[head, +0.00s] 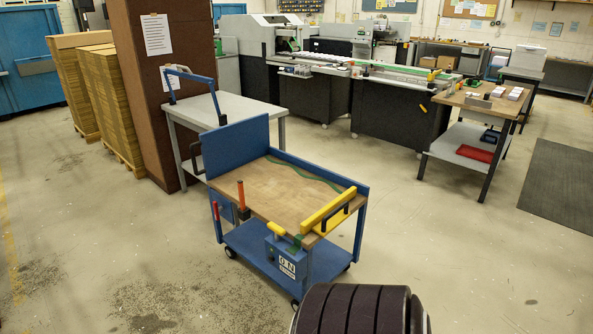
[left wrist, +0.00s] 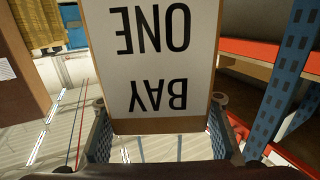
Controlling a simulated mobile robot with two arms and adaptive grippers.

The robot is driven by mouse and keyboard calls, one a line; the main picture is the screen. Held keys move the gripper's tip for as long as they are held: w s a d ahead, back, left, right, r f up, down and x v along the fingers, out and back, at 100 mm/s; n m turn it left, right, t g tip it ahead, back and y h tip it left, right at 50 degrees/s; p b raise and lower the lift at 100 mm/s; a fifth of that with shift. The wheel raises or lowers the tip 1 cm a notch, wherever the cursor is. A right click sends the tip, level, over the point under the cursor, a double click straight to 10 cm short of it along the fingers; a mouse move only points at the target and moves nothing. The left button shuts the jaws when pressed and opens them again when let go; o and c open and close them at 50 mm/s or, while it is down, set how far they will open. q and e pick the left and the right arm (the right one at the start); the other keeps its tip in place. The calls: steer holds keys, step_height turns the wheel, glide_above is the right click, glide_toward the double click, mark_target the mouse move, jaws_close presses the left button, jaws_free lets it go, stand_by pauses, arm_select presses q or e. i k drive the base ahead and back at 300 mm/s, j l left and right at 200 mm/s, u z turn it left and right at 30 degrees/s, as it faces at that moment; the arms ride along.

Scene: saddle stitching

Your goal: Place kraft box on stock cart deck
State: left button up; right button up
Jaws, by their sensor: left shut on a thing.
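The left wrist view shows a brown kraft box (left wrist: 214,75) with a large white label reading "BAY ONE" upside down. My left gripper (left wrist: 160,145) is shut on it, one finger at each side. The stock cart (head: 293,240) stands in the middle of the head view. Its wooden deck (head: 278,200) is bare in the middle, with a green curved line along the back. Neither gripper shows in the head view, and my right gripper is in neither view.
A yellow bar (head: 328,208) lies along the deck's right end, and an orange post (head: 241,195) stands at its left front. A blue panel (head: 236,147) rises at the left end. A grey table (head: 215,108) and brown pillar (head: 160,90) stand behind. Floor at left front is free.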

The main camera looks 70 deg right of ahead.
mark_target(292, 194)
steer(key=i+l+z, duration=0.15)
steer(key=z, duration=1.55)
steer(key=i+j+z, duration=0.1)
steer(key=i+z, duration=0.15)
steer(key=z, duration=0.15)
steer(key=i+j+z, duration=0.15)
steer(key=z, duration=0.3)
steer(key=i+j+z, duration=0.25)
steer(key=z, duration=0.15)
steer(key=i+j+z, duration=0.15)
steer(key=z, duration=0.25)
steer(key=i+j+z, duration=0.1)
steer(key=j, duration=0.35)
steer(key=i+j, duration=0.2)
steer(key=j, duration=0.25)
steer(key=i+j+z, duration=0.15)
steer(key=j, duration=0.3)
steer(key=i+j, duration=0.1)
steer(key=j, duration=0.35)
steer(key=i+j+z, duration=0.15)
steer(key=j, duration=0.35)
